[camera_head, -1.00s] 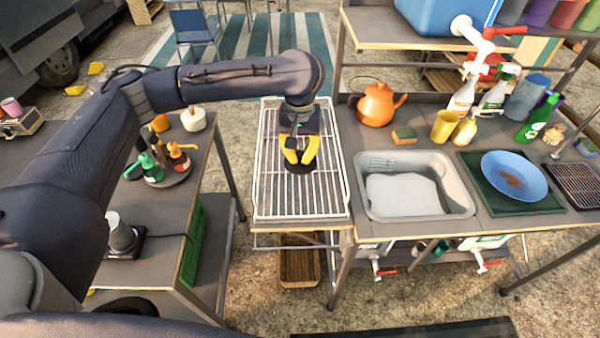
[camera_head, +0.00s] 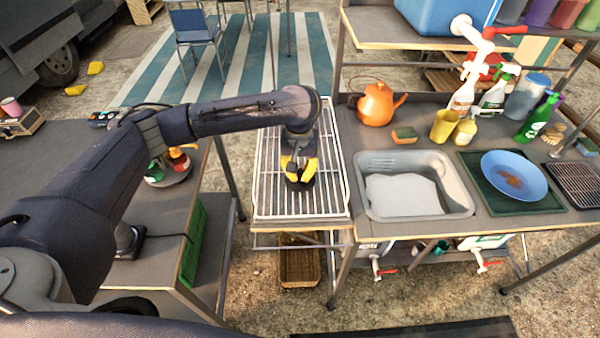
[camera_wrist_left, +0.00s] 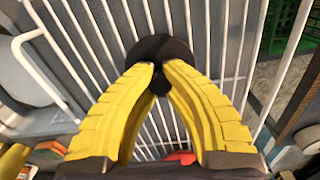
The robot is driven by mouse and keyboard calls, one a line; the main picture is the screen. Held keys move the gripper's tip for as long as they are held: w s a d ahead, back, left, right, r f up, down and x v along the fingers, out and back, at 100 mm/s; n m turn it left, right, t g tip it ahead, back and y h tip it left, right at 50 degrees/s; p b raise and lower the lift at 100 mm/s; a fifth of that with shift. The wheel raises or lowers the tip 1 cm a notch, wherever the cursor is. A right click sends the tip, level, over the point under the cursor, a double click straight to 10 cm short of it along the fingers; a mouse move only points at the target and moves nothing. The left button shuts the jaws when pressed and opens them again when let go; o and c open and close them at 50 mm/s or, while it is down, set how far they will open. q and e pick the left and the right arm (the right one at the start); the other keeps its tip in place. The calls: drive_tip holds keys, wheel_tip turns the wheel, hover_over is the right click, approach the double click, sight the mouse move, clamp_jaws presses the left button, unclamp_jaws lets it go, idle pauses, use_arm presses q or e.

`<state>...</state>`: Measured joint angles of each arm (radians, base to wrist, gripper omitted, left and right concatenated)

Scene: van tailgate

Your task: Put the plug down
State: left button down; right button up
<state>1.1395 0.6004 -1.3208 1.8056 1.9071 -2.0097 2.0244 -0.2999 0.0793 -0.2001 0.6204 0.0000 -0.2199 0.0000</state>
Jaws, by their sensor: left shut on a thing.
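The plug is a black round disc with a small knob (camera_wrist_left: 160,46). In the left wrist view the yellow fingertips of my left gripper (camera_wrist_left: 158,82) are closed on its knob. In the head view my left gripper (camera_head: 299,172) points down over the white wire rack (camera_head: 262,205), and the dark plug (camera_head: 299,185) shows at its fingertips. The plug is just above or on the rack's bars; I cannot tell whether it touches them. My right gripper is not in view.
The grey sink basin (camera_head: 455,190) with whitish water is right of the rack. An orange kettle (camera_head: 377,103) and a sponge (camera_head: 404,135) stand behind it. A blue plate (camera_head: 514,176) lies on the right. A wooden crate (camera_head: 300,265) sits below the rack. Most of the rack is bare.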

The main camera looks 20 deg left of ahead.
sight(300, 171)
use_arm(q)
drive_tip(key=c, duration=1.6)
unclamp_jaws()
drive_tip(key=shift+f, duration=0.1)
wheel_tip(300, 171, up, 12)
drive_tip(key=shift+f, duration=0.25)
drive_tip(key=o, duration=0.5)
drive_tip(key=shift+r, duration=0.4)
